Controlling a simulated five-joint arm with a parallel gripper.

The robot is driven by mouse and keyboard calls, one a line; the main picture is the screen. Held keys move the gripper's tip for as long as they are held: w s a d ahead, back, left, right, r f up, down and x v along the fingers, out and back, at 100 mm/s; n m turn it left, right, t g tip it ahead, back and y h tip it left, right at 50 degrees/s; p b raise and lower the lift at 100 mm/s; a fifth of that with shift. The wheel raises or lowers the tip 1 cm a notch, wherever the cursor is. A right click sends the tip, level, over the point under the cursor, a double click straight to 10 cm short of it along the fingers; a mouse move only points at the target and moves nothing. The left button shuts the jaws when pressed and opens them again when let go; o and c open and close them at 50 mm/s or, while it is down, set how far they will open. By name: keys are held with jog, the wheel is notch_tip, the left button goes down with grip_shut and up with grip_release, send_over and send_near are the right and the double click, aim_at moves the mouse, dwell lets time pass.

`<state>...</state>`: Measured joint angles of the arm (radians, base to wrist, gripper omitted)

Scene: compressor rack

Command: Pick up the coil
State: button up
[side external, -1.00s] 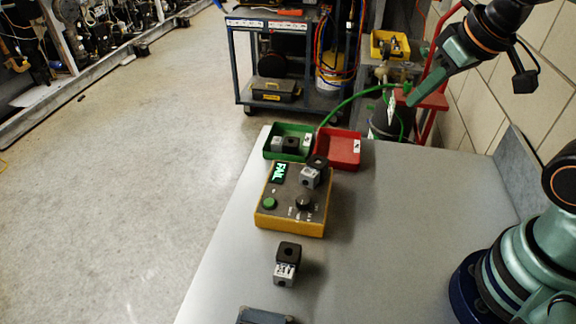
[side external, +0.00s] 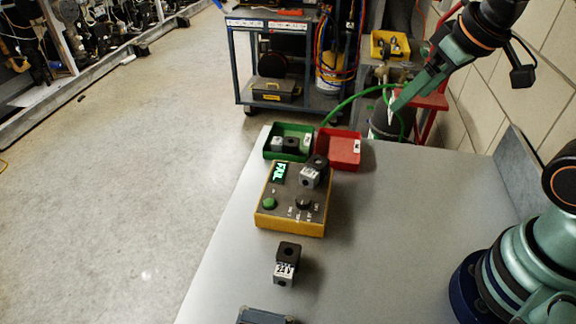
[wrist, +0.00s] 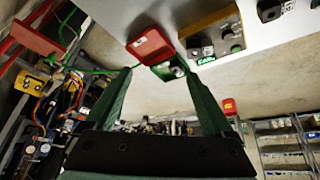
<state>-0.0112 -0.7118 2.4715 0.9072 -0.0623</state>
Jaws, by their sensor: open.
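A black and grey coil (side external: 286,262) lies on the bare table in front of the tester. A second coil (side external: 313,172) sits on top of the yellow-edged tester (side external: 290,222), at its back right; the tester also shows in the wrist view (wrist: 212,20). A third black and grey coil (side external: 290,143) lies in the green bin (side external: 268,153). My gripper (side external: 394,100) is raised beyond the table's far right edge, well away from all the coils. In the wrist view its fingers (wrist: 158,73) stand apart with nothing held between them.
A red bin (side external: 340,160) stands beside the green bin at the table's far edge. A dark grey object (side external: 265,316) is cut off at the bottom. A block wall (side external: 510,95) borders the right side, and a cart (side external: 272,65) stands behind. The table's middle right is clear.

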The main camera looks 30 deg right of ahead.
jog(key=w+a+f+n+g, duration=0.1)
jog(key=w+a+n+g, duration=0.35)
jog(key=n, duration=1.75)
send_over(315, 165)
notch_tip(315, 165, down, 7)
jog(key=shift+g, duration=0.45)
jog(key=f, duration=0.6)
jog(key=shift+a+f, duration=0.25)
jog(key=shift+a, duration=0.15)
jog(key=shift+d+f, duration=0.2)
jog(key=shift+f, duration=1.15)
jog(key=shift+d+f, duration=0.2)
jog(key=shift+f, duration=1.15)
grip_shut()
